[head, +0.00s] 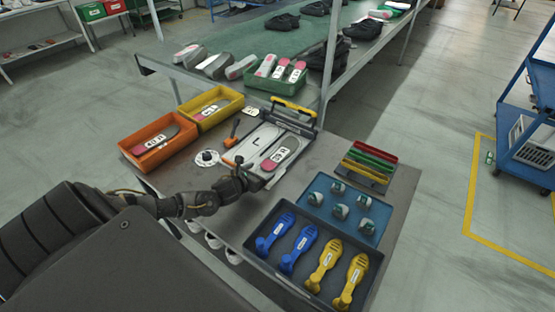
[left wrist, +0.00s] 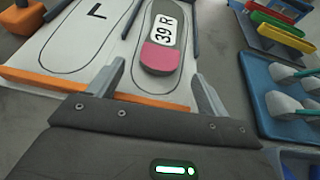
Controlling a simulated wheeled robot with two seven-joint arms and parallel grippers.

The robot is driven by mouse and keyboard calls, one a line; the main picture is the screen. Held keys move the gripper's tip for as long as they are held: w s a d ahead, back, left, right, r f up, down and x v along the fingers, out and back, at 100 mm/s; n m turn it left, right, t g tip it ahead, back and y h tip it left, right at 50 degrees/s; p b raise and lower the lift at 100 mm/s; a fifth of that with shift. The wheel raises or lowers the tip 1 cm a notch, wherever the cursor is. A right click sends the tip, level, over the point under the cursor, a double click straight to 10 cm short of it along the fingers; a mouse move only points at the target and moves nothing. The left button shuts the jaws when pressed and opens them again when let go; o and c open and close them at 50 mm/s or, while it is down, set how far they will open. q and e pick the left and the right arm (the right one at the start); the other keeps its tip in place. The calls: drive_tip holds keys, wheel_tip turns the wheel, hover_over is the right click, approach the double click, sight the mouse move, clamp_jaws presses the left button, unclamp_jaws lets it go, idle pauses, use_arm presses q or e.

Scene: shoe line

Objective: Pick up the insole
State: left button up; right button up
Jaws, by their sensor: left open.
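A grey insole with a pink heel and a white label reading 39 R (left wrist: 165,36) lies flat on the right outline of a pale board (left wrist: 58,60). In the head view the same insole (head: 281,153) is on the board's right side; the left outline, marked L, is empty. My left gripper (head: 250,176) is at the board's near edge. In the left wrist view its fingers (left wrist: 161,88) are open and apart, just short of the insole's pink end, with nothing between them. Other insoles lie in an orange bin (head: 121,144) and a yellow bin (head: 238,97).
A black frame with a yellow handle (head: 293,107) stands behind the board. To the right are a rack of coloured strips (head: 370,160), a blue tray (head: 316,203) with several grey pieces, and a dark tray (head: 262,265) with blue and yellow tools.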

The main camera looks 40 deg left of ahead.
sight(268, 165)
use_arm(q)
drive_tip(key=x, duration=0.3)
drive_tip(key=shift+w, duration=0.6)
use_arm(e)
drive_tip(key=shift+s+d+r, duration=0.1)
drive_tip(key=shift+s+r, duration=0.25)
drive_tip(key=shift+s, duration=0.5)
use_arm(q)
drive_tip(key=c, duration=1.1)
drive_tip(key=shift+o, duration=0.2)
use_arm(e)
drive_tip(key=shift+w, duration=0.2)
